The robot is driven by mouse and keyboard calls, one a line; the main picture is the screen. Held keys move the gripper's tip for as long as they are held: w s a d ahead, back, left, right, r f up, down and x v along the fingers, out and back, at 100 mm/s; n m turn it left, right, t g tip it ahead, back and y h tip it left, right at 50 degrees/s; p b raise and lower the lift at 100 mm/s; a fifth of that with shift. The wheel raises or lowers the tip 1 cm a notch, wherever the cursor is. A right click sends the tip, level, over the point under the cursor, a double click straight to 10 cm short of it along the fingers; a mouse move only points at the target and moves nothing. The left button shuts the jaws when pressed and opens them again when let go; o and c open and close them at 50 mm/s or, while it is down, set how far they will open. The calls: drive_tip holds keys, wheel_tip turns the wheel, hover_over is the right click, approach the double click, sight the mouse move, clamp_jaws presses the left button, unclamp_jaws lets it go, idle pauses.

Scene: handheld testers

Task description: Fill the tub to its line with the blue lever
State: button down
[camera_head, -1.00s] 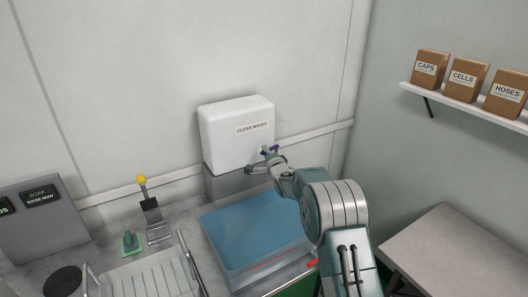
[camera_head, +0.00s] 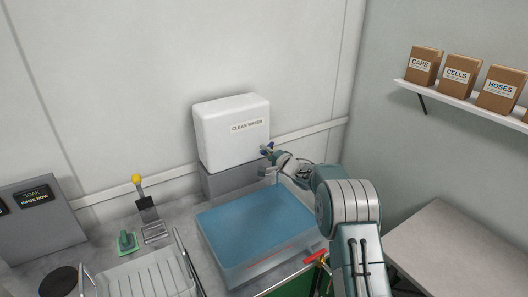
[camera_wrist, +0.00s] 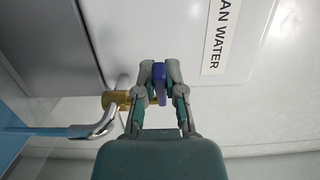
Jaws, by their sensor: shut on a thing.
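The blue lever (camera_wrist: 160,83) sits on a brass tap (camera_wrist: 117,98) at the white clean-water tank (camera_head: 232,132). My gripper (camera_wrist: 160,75) is shut on the lever, with one finger on each side of it. In the head view my gripper (camera_head: 272,162) partly hides the tap. In the wrist view a blue stream of water (camera_wrist: 35,130) leaves the metal spout (camera_wrist: 95,124). The clear tub (camera_head: 268,267) stands below the tank and holds blue water (camera_head: 255,228).
A yellow-knobbed lever (camera_head: 137,179), a green brush-like item (camera_head: 127,241) and a ribbed tray (camera_head: 150,277) are left of the tub. A red handle (camera_head: 317,257) is at the tub's front right. A bare table (camera_head: 450,250) and a shelf of boxes (camera_head: 460,97) are at right.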

drive_tip(key=shift+f, duration=0.4)
drive_tip(key=c, duration=0.7)
unclamp_jaws()
drive_tip(key=shift+r, duration=0.15)
drive_tip(key=shift+d, duration=0.15)
drive_tip(key=v, duration=1.1)
drive_tip(key=shift+s+d, duration=0.25)
drive_tip(key=shift+s, duration=0.05)
